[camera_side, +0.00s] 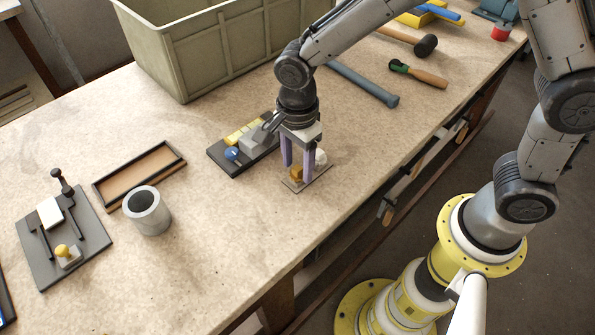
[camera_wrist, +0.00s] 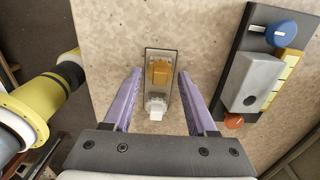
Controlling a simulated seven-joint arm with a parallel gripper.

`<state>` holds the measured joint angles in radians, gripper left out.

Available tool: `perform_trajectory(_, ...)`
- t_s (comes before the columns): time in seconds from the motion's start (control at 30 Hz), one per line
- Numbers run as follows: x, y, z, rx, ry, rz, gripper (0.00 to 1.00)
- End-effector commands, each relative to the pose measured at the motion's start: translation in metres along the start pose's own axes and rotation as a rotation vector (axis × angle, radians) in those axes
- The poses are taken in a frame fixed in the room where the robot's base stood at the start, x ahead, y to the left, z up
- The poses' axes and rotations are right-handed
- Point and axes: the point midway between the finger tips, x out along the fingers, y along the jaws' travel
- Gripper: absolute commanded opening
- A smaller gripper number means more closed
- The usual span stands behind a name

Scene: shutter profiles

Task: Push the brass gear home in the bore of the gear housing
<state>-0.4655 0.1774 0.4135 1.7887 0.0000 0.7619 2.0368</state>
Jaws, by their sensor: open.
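No toothed brass gear and no housing that I can make out for certain show in either view. Below my gripper (camera_side: 296,172) a small flat plate (camera_wrist: 160,91) lies on the bench. It bears an orange-gold block (camera_wrist: 159,72) and a white knob-like piece (camera_wrist: 156,108); the block (camera_side: 296,174) and the white piece (camera_side: 321,157) also show in the side view. My gripper is open, pointing down, its two purple fingers apart on either side of the plate. Nothing is held. Whether the fingertips touch the bench I cannot tell.
A dark board (camera_side: 216,155) with a blue knob, grey block and yellow pieces lies close by. A grey hollow cylinder (camera_side: 147,212), a shallow tray (camera_side: 113,190) and another dark board (camera_side: 85,255) are left. A large bin (camera_side: 200,60) stands behind. Tools lie right.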

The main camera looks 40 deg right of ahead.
Motion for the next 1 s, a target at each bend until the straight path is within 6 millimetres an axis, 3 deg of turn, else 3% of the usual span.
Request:
perform_trajectory(0.03,0.0,0.0,0.0,0.0,0.0,0.0,0.57)
perform_trajectory(0.37,0.0,0.0,0.0,0.0,0.0,0.0,0.0)
perform_trajectory(0.8,-0.002,0.0,0.0,0.0,0.0,-0.001,0.0)
perform_trajectory(1.0,-0.014,-0.001,0.0,0.0,-0.001,-0.002,0.0)
